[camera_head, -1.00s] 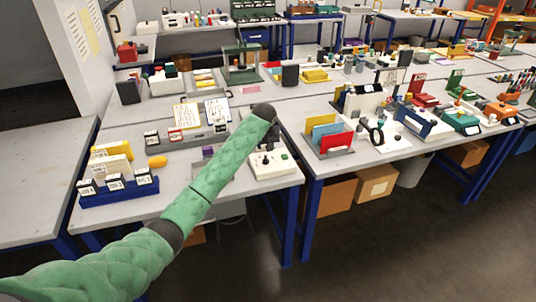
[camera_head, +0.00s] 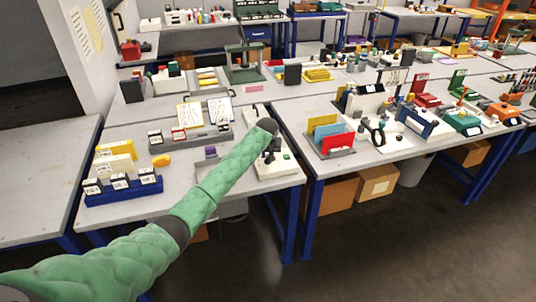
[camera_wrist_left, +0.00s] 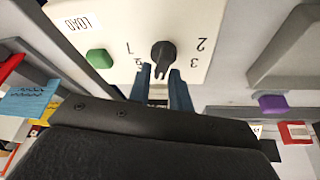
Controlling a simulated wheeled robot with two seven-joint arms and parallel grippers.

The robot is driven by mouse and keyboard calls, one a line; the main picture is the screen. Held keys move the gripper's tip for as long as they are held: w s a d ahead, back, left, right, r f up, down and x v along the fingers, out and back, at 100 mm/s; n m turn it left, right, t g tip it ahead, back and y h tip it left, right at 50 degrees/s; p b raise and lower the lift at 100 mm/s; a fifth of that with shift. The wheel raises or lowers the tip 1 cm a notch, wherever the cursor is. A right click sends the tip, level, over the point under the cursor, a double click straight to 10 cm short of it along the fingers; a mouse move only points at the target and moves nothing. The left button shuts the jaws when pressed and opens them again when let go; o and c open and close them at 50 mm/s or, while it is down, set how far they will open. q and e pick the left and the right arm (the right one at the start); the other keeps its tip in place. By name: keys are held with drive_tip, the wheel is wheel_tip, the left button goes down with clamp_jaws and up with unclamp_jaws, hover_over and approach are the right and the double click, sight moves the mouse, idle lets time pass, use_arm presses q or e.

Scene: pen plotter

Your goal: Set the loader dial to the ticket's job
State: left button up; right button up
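The loader is a white box (camera_head: 278,170) at the front right corner of the near table. The left wrist view shows its panel (camera_wrist_left: 110,15) upside down, with a LOAD label, a green button (camera_wrist_left: 99,58) and a black dial (camera_wrist_left: 163,52). Numbers 1, 2 and 3 show around the dial; another mark is partly hidden by a finger. My left gripper (camera_wrist_left: 164,82) is open, its two fingers apart just below the dial's knob in that view. Contact cannot be told. Two printed sheets (camera_head: 188,114) stand on a grey holder; their text is too small to read. My right gripper is not in view.
A blue rack (camera_head: 125,192) with several labelled blocks stands at the table's left front. On the table to the right are coloured folders (camera_head: 330,135) in a stand.

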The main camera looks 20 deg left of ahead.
use_arm(q)
clamp_jaws()
drive_tip(key=shift+r, duration=0.1)
